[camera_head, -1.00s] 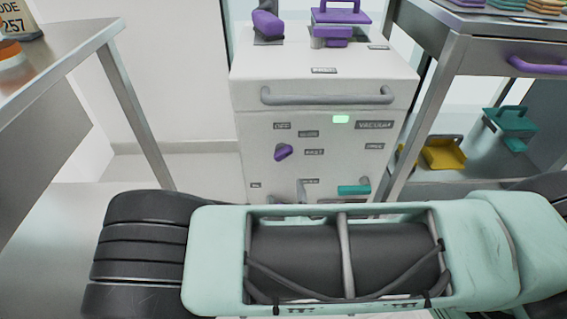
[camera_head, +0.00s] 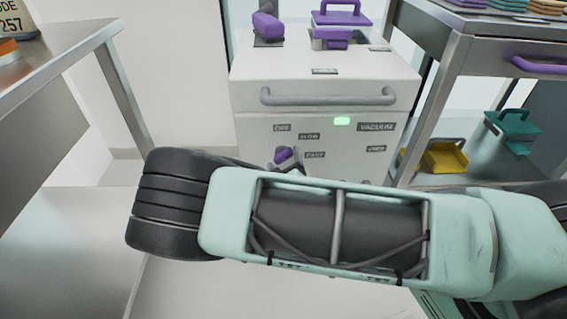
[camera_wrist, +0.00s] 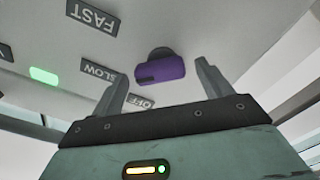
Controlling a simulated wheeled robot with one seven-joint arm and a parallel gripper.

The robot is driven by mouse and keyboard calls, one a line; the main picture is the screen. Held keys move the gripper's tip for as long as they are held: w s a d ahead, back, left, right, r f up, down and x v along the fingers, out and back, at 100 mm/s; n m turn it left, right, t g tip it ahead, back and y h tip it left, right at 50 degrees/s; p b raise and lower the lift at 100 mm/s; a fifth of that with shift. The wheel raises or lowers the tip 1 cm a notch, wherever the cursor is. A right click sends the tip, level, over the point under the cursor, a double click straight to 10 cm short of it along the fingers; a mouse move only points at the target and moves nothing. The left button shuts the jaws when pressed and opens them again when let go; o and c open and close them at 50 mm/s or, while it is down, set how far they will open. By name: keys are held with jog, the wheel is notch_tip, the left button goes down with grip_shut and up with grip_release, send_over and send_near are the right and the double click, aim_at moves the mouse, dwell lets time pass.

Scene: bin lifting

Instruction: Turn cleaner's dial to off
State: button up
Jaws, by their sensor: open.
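The cleaner (camera_head: 325,95) is a white cabinet with a grey bar handle. Its purple dial (camera_head: 283,155) is on the front panel, near the OFF (camera_head: 282,128), SLOW and FAST labels. In the wrist view the dial (camera_wrist: 160,70) shows between my fingertips, with a dark mark on its face. Which label it points to is unclear. My gripper (camera_wrist: 160,76) is open, one finger on each side of the dial, and I cannot tell whether they touch it. In the head view the fingers are partly hidden behind my arm.
A green light (camera_head: 342,121) is lit on the panel beside a VACUUM label. A metal table (camera_head: 75,60) stands at left. A metal shelf rack (camera_head: 470,65) at right holds a yellow dustpan (camera_head: 445,157) and a teal item (camera_head: 513,128). My arm covers the cabinet's lower front.

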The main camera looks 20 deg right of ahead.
jog(key=c, duration=1)
jog(key=shift+n, duration=0.3)
jog(key=n+p, duration=0.1)
jog(key=n, duration=0.3)
jog(key=shift+a, duration=0.1)
jog(key=n, duration=0.5)
jog(key=shift+a, duration=0.1)
jog(key=shift+n, duration=0.3)
jog(key=o, duration=1)
